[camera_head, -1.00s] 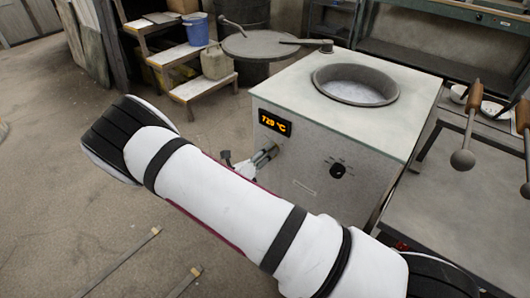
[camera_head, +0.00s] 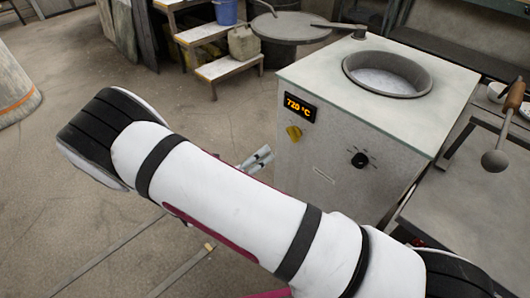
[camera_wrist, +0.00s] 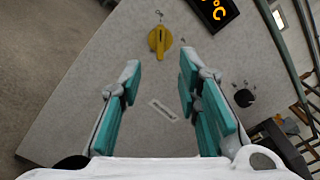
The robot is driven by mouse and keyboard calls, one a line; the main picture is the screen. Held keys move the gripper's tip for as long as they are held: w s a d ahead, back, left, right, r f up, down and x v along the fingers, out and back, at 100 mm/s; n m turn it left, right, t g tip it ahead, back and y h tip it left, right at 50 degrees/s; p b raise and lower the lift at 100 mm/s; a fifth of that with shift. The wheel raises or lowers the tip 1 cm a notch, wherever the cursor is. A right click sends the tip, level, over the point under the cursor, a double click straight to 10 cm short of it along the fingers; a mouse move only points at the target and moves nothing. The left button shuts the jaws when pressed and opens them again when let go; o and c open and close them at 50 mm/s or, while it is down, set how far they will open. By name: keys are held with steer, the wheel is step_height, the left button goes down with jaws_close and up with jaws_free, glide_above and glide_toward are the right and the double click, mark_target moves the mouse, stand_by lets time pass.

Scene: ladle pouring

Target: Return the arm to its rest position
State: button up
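My gripper (camera_head: 257,159) shows partly behind my white arm in the head view, just left of the furnace front. In the wrist view my gripper (camera_wrist: 158,76) is open and empty, with a clear gap between its teal-padded fingers. They point toward the front panel of the grey furnace (camera_head: 333,150). The yellow knob (camera_wrist: 160,38) lies ahead, beyond the fingertips and apart from them. The knob also shows in the head view (camera_head: 293,133), below the display reading 720 °C (camera_head: 299,107).
The furnace has an open round crucible (camera_head: 388,75) on top and a black dial (camera_head: 359,159) on its front.

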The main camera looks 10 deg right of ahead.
stand_by(0.4)
steer(key=s+d+r+m+g+y, duration=0.2)
steer(key=s+d+r+m+g, duration=0.4)
steer(key=r+m, duration=0.35)
steer(key=s+d+r+m+g+y, duration=0.2)
steer(key=s+d+r+m+g, duration=0.4)
steer(key=r+m, duration=0.35)
steer(key=s+a+r+m+t+y, duration=0.1)
steer(key=s+r+m+t+y, duration=0.1)
steer(key=s+r+m+y, duration=0.6)
steer(key=s+a+r+m+t+y, duration=0.1)
steer(key=s+m+y, duration=0.2)
steer(key=s+m, duration=0.65)
step_height(320, 180, up, 15)
steer(key=s+n+t+p, duration=0.2)
steer(key=s+t+p, duration=0.1)
steer(key=p, duration=1)
steer(key=shift+d, duration=0.25)
steer(key=shift+f+n, duration=0.1)
steer(key=shift+n, duration=0.15)
steer(key=shift+c, duration=0.6)
